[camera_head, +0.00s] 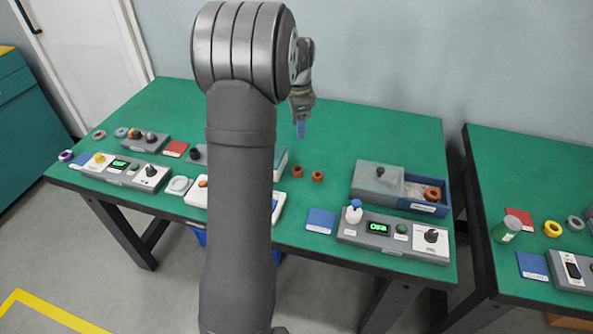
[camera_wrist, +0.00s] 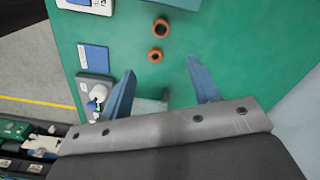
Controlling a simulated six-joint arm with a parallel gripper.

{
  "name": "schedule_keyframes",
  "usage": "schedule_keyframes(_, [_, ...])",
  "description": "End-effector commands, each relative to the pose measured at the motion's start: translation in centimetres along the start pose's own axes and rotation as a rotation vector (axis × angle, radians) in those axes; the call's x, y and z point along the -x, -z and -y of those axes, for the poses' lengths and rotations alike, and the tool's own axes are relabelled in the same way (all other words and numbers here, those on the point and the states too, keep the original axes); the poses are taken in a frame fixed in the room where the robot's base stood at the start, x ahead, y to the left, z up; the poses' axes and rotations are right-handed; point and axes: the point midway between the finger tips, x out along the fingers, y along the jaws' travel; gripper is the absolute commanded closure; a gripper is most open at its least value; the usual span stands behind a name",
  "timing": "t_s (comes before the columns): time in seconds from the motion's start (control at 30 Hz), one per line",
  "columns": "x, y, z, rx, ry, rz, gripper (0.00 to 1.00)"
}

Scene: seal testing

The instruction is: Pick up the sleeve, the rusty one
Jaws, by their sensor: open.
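Two rusty-brown ring-shaped sleeves stand close together on the green table, a left one (camera_head: 297,171) and a right one (camera_head: 317,175). Both show in the wrist view, one higher up (camera_wrist: 160,26) and one lower (camera_wrist: 155,56). Another rusty-brown ring (camera_head: 432,193) lies in the blue bin at the right. My gripper (camera_head: 300,128) hangs above the table, behind the two sleeves in the head view. In the wrist view its blue fingers (camera_wrist: 158,70) are spread apart with nothing between them. The lower sleeve appears just beyond the fingertips, apart from them.
A blue bin with a grey cover (camera_head: 378,178) stands to the right of the sleeves. A control box with a green display (camera_head: 394,236) and a blue card (camera_head: 321,220) are at the front edge. My arm hides part of the table. Bare table surrounds the two sleeves.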

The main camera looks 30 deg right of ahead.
Motion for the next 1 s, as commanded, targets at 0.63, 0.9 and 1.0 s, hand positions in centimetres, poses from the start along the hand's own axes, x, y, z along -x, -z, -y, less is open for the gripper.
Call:
schedule_keyframes(0.63, [-2.1, -0.3, -0.4, 0.72, -0.003, 0.003, 0.44])
schedule_keyframes(0.9, [-8.1, -0.3, -0.4, 0.717, -0.004, 0.003, 0.44])
schedule_keyframes(1.0, [-10.0, -0.3, -0.4, 0.717, -0.003, 0.003, 0.44])
